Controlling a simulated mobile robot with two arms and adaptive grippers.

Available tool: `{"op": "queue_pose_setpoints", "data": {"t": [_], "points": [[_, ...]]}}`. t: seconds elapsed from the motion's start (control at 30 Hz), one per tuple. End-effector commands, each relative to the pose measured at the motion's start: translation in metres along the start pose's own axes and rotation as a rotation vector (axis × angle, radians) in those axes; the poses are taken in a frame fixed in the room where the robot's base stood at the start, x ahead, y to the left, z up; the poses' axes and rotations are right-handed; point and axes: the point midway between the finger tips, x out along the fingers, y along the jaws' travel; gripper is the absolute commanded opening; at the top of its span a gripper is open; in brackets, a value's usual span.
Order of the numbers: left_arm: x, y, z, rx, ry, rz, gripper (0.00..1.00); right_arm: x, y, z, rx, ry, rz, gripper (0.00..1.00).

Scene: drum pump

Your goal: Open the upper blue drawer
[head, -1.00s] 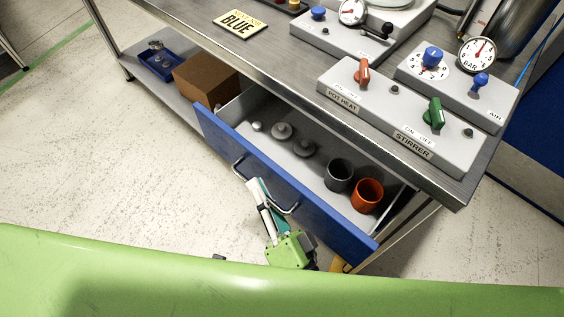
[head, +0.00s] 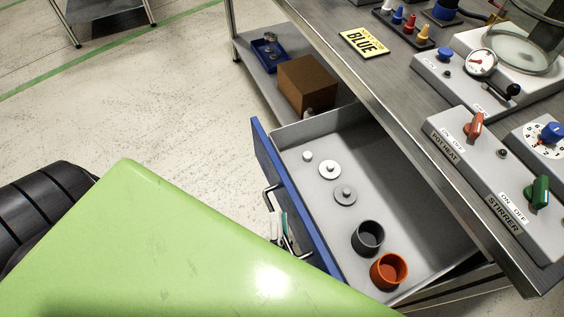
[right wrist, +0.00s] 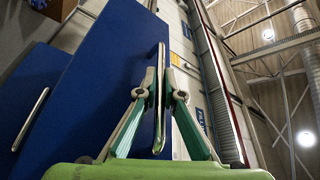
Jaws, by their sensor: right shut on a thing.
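The upper blue drawer (head: 283,190) stands pulled well out from under the metal bench, with its grey inside showing in the head view. Its metal handle (head: 268,198) is on the blue front. My right gripper (head: 280,228) is at the handle, mostly hidden behind my green body. In the right wrist view my right gripper (right wrist: 158,85) is shut on the drawer handle (right wrist: 160,60), one finger on each side of the bar. The drawer's blue front (right wrist: 105,75) is beside it. My left gripper is not in view.
The drawer holds a dark cup (head: 368,238), an orange cup (head: 389,270) and several small weights. A brown box (head: 307,85) and a blue tray (head: 270,54) sit on the lower shelf. The bench top carries control boxes with knobs. The floor at left is clear.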

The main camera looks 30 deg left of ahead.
Motion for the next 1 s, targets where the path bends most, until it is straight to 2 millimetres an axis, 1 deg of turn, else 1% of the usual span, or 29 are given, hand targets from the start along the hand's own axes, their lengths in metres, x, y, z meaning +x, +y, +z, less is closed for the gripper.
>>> {"op": "queue_pose_setpoints", "data": {"t": [0.1,0.13,0.17,0.47,0.53,0.67,0.8,0.9,1.0], "points": [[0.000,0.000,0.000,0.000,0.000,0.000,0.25,-0.001,0.002,0.001,0.000,-0.002,0.003,0.00],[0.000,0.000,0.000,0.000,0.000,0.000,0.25,-0.001,0.002,0.001,0.000,-0.002,0.003,0.10],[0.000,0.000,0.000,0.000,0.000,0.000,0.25,-0.001,0.002,0.001,0.000,-0.002,0.003,0.15],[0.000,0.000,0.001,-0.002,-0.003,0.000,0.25,-0.001,0.001,0.000,0.000,-0.001,0.002,0.15],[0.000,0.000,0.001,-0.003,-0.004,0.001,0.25,-0.004,0.001,0.000,-0.001,-0.002,0.002,0.15],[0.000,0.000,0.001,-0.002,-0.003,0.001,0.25,-0.021,0.002,0.001,-0.001,-0.005,0.003,0.15],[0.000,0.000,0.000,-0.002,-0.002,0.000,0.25,-0.046,0.002,0.001,-0.001,-0.005,0.004,0.15],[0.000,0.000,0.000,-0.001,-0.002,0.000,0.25,-0.060,0.002,0.001,0.000,-0.004,0.003,0.15],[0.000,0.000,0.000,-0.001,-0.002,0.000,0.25,-0.070,0.001,0.001,0.000,-0.003,0.003,0.15]]}}
